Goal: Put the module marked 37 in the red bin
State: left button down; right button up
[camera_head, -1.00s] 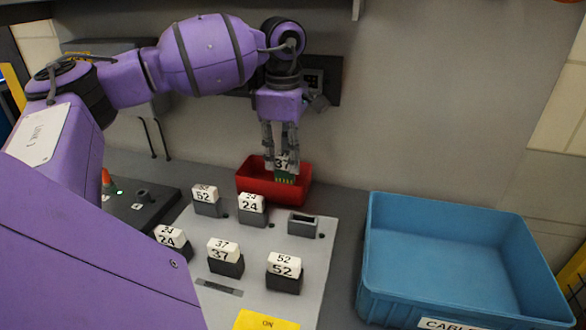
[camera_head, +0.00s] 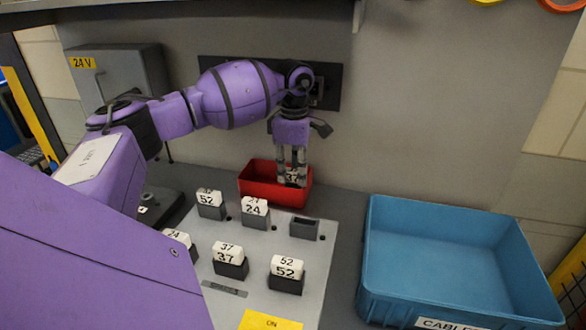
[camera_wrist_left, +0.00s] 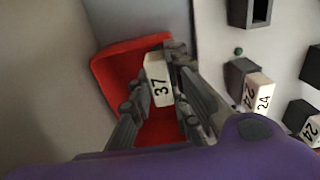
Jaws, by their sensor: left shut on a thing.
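My left gripper (camera_head: 291,180) is shut on a white module marked 37 (camera_head: 291,174). The module is inside or just over the red bin (camera_head: 258,190); I cannot tell whether it touches the bin floor. In the left wrist view the module (camera_wrist_left: 158,80) sits between the fingers (camera_wrist_left: 155,105), with the red bin (camera_wrist_left: 112,68) around and below it. My right gripper is not in view.
The grey board (camera_head: 245,288) also carries modules marked 52 (camera_head: 286,268) and 24 (camera_head: 255,207), and an empty socket (camera_head: 304,227) close to the red bin. A large blue bin (camera_head: 450,305) stands at the right. A grey wall is close behind the red bin.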

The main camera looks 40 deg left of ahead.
pick_arm(q)
jog(key=shift+f+b, duration=0.3)
jog(key=shift+f, duration=0.25)
jog(key=c, duration=1.7)
grip_release()
jog(key=shift+o, duration=0.2)
